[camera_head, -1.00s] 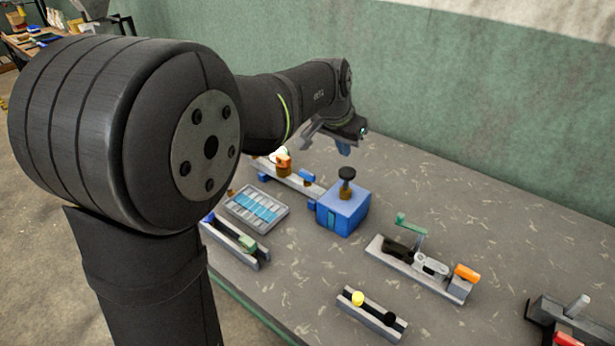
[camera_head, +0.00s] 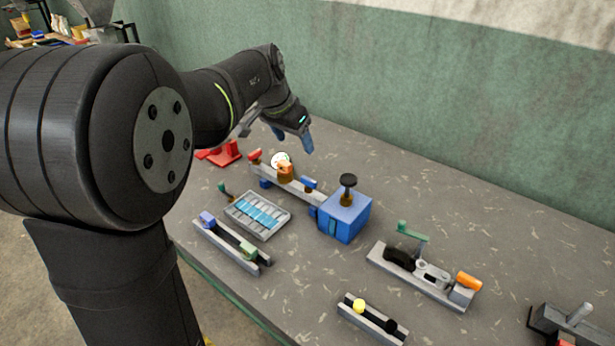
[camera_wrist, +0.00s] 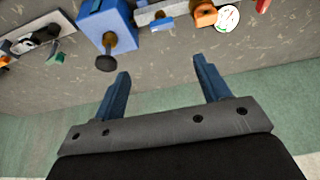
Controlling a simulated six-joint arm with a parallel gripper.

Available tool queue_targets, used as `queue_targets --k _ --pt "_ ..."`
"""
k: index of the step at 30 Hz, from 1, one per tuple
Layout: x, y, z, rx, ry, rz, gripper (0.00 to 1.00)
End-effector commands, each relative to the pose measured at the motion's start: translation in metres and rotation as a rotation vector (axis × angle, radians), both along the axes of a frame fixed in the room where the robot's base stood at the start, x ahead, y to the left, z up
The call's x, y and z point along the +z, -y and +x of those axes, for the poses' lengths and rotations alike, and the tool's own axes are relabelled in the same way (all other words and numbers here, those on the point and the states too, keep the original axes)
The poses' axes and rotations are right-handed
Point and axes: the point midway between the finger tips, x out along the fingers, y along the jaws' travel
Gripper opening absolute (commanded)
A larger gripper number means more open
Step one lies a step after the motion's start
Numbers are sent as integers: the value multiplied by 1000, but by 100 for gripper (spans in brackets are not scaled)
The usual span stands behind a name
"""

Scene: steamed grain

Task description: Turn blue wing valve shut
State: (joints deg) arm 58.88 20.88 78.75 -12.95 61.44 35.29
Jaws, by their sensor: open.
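The blue wing valve (camera_head: 309,184) is a small blue handle on a pale pipe beside the blue box. It also shows in the wrist view (camera_wrist: 162,24), at the top, beyond my fingertips. Its exact angle to the pipe is hard to tell. My gripper (camera_head: 307,148) is above and behind the pipe in the head view, tilted down. In the wrist view my two blue fingers (camera_wrist: 162,70) are spread wide with nothing between them. They are clearly apart from the valve.
On the same pipe are an orange fitting (camera_head: 285,168), a round white gauge (camera_head: 280,158) and a red handle (camera_head: 254,156). A blue box (camera_head: 345,217) with a black knob (camera_head: 348,181) stands to the right. A tray (camera_head: 257,215) lies in front. The bench behind the pipe is clear.

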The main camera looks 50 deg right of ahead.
Motion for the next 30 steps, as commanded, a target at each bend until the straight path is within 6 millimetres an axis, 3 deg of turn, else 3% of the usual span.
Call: queue_targets --k 8,21,30 --pt "-23 6 6 -4 -2 3 69" --pt "-112 43 5 -3 -3 4 69" --pt "-152 60 5 -4 -1 1 69"
